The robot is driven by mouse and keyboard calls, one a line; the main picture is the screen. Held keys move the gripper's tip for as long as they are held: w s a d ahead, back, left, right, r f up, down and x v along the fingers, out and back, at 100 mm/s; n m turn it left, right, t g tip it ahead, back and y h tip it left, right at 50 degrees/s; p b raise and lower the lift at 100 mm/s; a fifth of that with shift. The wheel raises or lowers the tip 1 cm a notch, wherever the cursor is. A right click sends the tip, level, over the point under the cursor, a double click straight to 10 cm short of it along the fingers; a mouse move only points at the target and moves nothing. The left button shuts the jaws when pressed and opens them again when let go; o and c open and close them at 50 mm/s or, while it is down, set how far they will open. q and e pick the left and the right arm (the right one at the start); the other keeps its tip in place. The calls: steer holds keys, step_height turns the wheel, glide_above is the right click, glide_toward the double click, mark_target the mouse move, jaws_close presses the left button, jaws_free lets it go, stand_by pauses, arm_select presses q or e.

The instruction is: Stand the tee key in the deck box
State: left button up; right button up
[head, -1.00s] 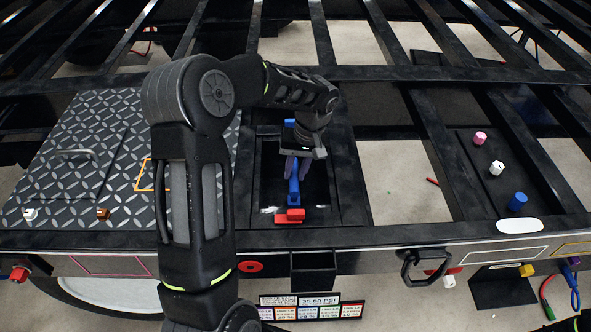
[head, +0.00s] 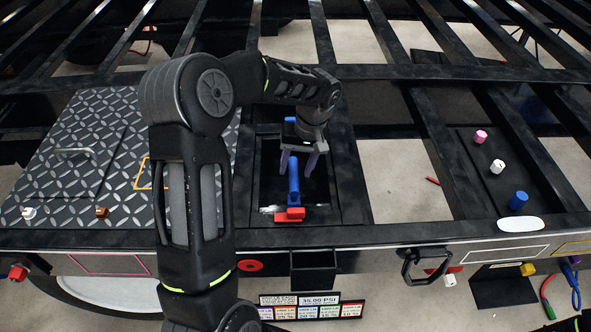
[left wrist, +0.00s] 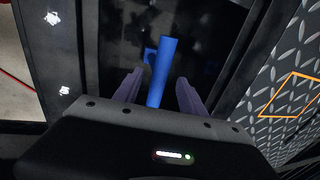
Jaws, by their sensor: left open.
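The tee key (head: 293,184) is blue and shows inside the black deck box (head: 334,200), a dark recess in the trailer frame. Its long part runs up and down the head picture; I cannot tell how its foot rests. The left wrist view shows the blue key (left wrist: 162,68) with a small side stub. My left gripper (head: 298,172) is open, its two purple-grey fingers spread on either side of the key with gaps. The fingers also show apart in the left wrist view (left wrist: 158,82). My right gripper is not seen.
A red piece (head: 289,214) lies at the key's near end. Diamond plate (head: 70,130) lies left of the box. Pink (head: 480,137), white (head: 497,167) and blue (head: 518,201) knobs stand on the right panel. A black handle (head: 425,265) juts from the front rail.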

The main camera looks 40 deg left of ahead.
arm_select(q)
step_height(320, 180, up, 6)
steer(key=d, duration=0.1)
steer(key=shift+w+r+b, duration=0.15)
steer(key=shift+w+b, duration=0.2)
stand_by(0.3)
